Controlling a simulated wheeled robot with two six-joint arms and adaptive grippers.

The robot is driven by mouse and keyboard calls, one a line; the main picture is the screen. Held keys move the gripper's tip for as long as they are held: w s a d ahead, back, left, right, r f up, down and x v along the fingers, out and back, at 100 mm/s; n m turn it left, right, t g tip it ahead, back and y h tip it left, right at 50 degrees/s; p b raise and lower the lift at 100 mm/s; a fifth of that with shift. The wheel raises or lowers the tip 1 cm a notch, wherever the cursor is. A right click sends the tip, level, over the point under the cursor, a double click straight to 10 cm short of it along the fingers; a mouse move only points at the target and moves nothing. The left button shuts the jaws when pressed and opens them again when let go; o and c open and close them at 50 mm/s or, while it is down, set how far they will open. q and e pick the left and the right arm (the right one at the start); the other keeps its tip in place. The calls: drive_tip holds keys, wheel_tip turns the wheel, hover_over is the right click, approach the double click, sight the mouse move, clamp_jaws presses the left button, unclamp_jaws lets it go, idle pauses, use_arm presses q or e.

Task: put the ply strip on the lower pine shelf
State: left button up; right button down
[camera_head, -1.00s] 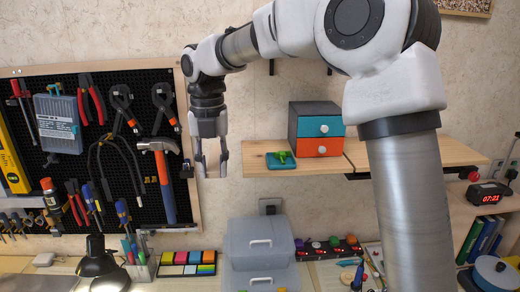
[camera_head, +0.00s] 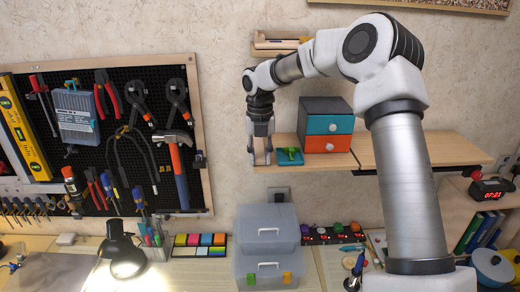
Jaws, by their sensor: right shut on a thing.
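The lower pine shelf (camera_head: 378,158) is on the wall right of the pegboard. My right gripper (camera_head: 261,160) points down at the shelf's left end, just left of a small green-and-teal item (camera_head: 290,156). Its fingers are shut on a narrow pale piece that I take to be the ply strip (camera_head: 263,148), mostly hidden by the fingers. I cannot tell whether the strip touches the shelf. My left gripper is out of view.
A drawer box (camera_head: 325,125) with a blue and an orange drawer stands beside the green item. A higher shelf (camera_head: 277,45) holds some things. The pegboard (camera_head: 199,180) with tools is to the left. Clear plastic cases (camera_head: 267,232) stand below. The shelf's right part is bare.

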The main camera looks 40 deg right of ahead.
drive_tip(key=shift+f, duration=0.15)
drive_tip(key=c, duration=0.9)
unclamp_jaws()
drive_tip(key=shift+o, duration=0.2)
wheel_tip(320, 180, up, 12)
drive_tip(key=b, duration=0.3)
